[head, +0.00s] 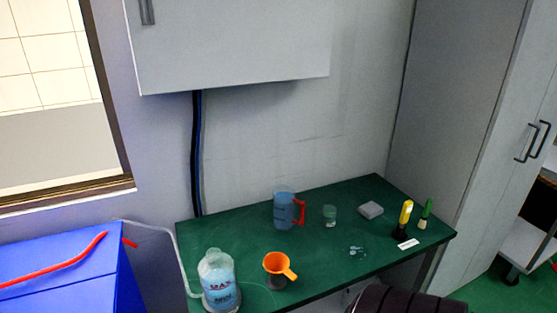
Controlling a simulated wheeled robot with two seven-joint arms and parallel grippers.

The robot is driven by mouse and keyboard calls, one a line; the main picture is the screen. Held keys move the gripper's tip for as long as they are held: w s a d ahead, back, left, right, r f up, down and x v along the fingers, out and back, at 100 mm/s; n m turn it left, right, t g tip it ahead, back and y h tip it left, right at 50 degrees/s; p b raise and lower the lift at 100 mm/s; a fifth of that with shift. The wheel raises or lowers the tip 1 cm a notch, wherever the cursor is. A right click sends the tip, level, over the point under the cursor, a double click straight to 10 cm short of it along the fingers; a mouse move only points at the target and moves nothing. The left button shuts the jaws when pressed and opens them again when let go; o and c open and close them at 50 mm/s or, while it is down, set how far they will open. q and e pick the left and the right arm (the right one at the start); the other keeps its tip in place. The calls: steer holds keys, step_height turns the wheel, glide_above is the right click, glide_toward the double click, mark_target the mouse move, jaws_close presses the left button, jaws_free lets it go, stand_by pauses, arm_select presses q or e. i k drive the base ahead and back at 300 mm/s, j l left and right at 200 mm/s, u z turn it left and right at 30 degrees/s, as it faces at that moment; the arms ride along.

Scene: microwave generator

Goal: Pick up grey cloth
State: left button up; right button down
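A small light grey folded piece (370,210), which looks like the grey cloth, lies flat on the green table (330,275) near its back edge, right of the middle. A small clear cup (329,215) stands to its left, and a yellow-handled tool (405,215) stands to its right. Nothing covers the cloth. Neither of my grippers shows in the head view.
Also on the table are a blue jug with red handle (285,210), an orange funnel cup (277,267), a large clear bottle (218,280) and a green-topped tool (425,213). A white wall cabinet (230,45) hangs above. A dark ribbed shape (405,302) is at the bottom.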

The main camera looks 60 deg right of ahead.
mark_target(371, 210)
steer(key=z, duration=2.5)
